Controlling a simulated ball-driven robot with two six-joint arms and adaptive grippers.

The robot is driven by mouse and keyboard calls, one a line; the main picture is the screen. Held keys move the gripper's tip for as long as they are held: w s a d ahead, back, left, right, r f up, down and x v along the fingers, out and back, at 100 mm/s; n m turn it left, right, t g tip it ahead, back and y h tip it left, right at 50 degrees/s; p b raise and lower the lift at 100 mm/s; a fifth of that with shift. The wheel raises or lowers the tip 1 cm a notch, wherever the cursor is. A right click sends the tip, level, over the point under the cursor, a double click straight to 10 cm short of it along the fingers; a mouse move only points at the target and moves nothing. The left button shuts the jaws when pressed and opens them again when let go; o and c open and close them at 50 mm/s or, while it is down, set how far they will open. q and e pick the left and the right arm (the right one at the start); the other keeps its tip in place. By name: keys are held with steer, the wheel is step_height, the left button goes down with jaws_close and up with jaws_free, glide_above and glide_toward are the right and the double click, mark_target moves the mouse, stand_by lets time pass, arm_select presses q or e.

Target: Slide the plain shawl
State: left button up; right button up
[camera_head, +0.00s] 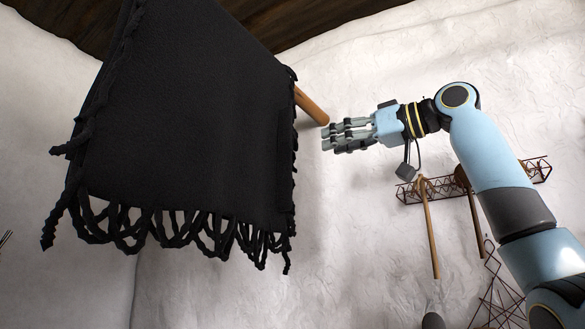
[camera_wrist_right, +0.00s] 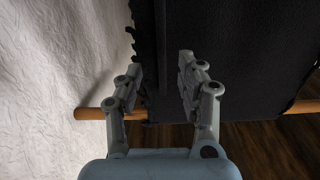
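The plain black shawl (camera_head: 195,115) hangs folded over a wooden rod (camera_head: 312,107), with knotted fringe along its lower edge. The rod's bare end sticks out past the shawl's right side. My right gripper (camera_head: 328,139) is just right of and below the rod end, its fingers pointing left at the shawl, apart from it in the head view. In the right wrist view the gripper (camera_wrist_right: 158,70) is open, its fingers on either side of the shawl's fringed edge (camera_wrist_right: 160,45); the rod (camera_wrist_right: 92,113) crosses behind them. I cannot tell if they touch cloth. My left gripper is not in view.
A reddish metal rack (camera_head: 408,192) with hanging wooden-handled tools (camera_head: 430,235) is on the rough white wall (camera_head: 345,230), below my right arm. Dark wooden ceiling boards (camera_head: 300,18) are above. Open space lies between the shawl and the rack.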

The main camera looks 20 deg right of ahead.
mark_target(292, 155)
steer(key=p+x, duration=0.2)
steer(key=x, duration=0.2)
steer(key=p+x, duration=0.2)
steer(key=x, duration=0.3)
steer(key=shift+a+r, duration=0.1)
steer(key=shift+r, duration=0.1)
steer(key=shift+w+a+f, duration=0.15)
steer(key=shift+w+a, duration=0.3)
steer(key=shift+w, duration=0.15)
steer(key=shift+c, duration=0.4)
jaws_close()
